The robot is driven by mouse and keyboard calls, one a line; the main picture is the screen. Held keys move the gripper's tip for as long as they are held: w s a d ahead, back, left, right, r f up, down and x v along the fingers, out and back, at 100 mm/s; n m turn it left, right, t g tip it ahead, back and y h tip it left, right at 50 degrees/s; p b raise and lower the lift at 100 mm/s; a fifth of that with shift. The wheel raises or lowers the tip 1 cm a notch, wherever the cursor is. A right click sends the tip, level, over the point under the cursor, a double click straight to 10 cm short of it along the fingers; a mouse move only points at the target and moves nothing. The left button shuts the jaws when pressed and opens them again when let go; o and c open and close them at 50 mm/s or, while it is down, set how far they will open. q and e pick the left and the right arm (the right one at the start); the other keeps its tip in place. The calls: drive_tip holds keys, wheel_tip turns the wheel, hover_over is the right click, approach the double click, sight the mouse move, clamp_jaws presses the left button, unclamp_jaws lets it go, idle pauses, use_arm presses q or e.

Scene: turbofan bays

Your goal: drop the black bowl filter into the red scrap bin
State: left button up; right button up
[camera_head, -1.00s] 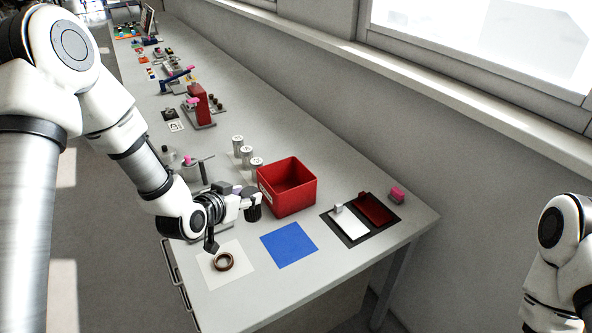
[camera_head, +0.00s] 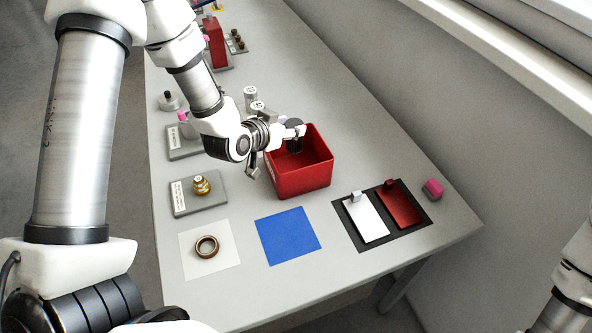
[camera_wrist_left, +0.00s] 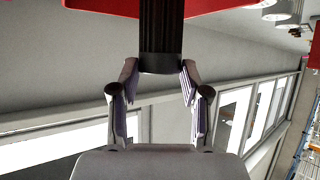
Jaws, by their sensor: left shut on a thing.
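My left gripper (camera_head: 293,130) is shut on the black bowl filter (camera_head: 295,145), a small dark cylinder. The filter is at the left part of the opening of the red scrap bin (camera_head: 305,185), above its floor; its exact height is hard to tell. In the left wrist view the fingers (camera_wrist_left: 160,70) hold the end of the dark ribbed filter (camera_wrist_left: 161,28), and a red strip of the bin (camera_wrist_left: 100,5) shows at the top edge. Part of my right arm shows at the right edge of the head view; its gripper is out of view.
In front of the bin lie a blue mat (camera_head: 288,235) and a white sheet (camera_head: 222,262) with a brown ring (camera_head: 206,247). A black mat with white (camera_head: 366,218) and red plates is to the right. Light cylinders (camera_head: 250,95) stand behind the gripper.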

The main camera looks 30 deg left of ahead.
use_arm(q)
drive_tip(key=w+f, duration=0.2)
drive_tip(key=shift+w+f, duration=0.3)
drive_tip(key=shift+f, duration=0.05)
drive_tip(key=shift+v, duration=0.8)
drive_tip(key=o, duration=1.2)
drive_tip(key=shift+s+r, duration=0.25)
drive_tip(key=shift+r, duration=0.05)
drive_tip(key=shift+o, duration=0.9)
drive_tip(key=shift+w+d+f, duration=0.1)
drive_tip(key=shift+w+f, duration=0.25)
drive_tip(key=shift+w, duration=0.15)
drive_tip(key=d+v, duration=0.1)
drive_tip(key=v, duration=0.6)
drive_tip(key=shift+s+a+r, duration=0.15)
drive_tip(key=shift+a, duration=0.35)
use_arm(e)
drive_tip(key=shift+w+f, duration=0.5)
drive_tip(key=shift+f, duration=0.05)
